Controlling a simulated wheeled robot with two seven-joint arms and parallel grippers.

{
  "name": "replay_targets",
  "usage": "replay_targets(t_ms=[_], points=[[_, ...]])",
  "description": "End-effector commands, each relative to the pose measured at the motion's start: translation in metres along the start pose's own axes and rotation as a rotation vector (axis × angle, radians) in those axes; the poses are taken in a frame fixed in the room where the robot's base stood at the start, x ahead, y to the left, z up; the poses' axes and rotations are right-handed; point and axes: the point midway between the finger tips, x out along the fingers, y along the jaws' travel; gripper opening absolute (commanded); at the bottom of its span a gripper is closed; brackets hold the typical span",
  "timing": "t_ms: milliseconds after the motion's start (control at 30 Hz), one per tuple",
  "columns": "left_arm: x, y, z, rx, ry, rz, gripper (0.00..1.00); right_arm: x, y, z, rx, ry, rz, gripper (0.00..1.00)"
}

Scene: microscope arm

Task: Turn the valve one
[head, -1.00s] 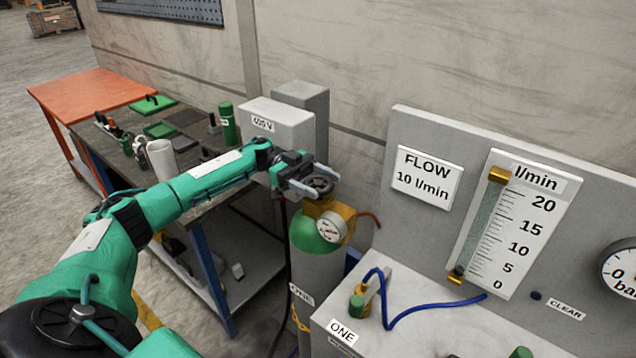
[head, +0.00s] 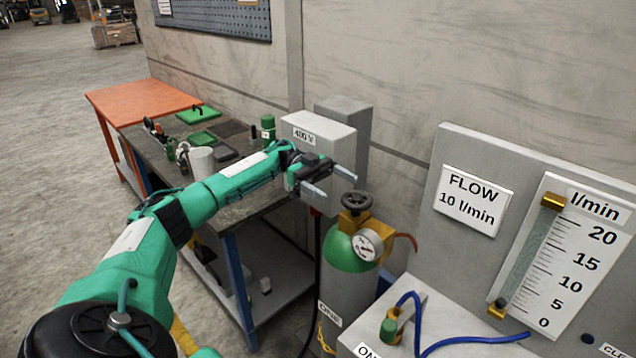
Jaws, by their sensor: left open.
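A round pressure gauge (head: 368,245) sits on the front of the brass body. My left gripper (head: 334,183) is open, with its two pale fingers pointing right. It is just left of and slightly above the handwheel, apart from it, with nothing between the fingers. My right gripper is not in view.
A grey box marked 400 V (head: 318,137) is on the wall behind my left gripper. A dark workbench (head: 225,212) with tools is below my arm. At right a panel holds a flow scale (head: 572,262); a blue hose (head: 408,318) runs below it.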

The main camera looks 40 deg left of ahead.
Motion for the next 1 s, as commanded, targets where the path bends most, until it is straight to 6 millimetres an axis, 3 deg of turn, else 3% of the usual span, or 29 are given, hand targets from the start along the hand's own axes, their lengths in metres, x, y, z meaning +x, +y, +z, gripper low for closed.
replay_targets(t_ms=[200, 400, 1000], points=[[-0.04, -0.001, 0.002, 0.003, 0.002, -0.002, 0.86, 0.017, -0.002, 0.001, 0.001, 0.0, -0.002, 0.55], [-0.057, -0.001, 0.001, 0.001, 0.0, -0.001, 0.86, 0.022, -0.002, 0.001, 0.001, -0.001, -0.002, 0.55], [-0.062, 0.0, 0.0, 0.001, 0.001, 0.002, 0.86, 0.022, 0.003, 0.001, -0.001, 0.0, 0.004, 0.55]])
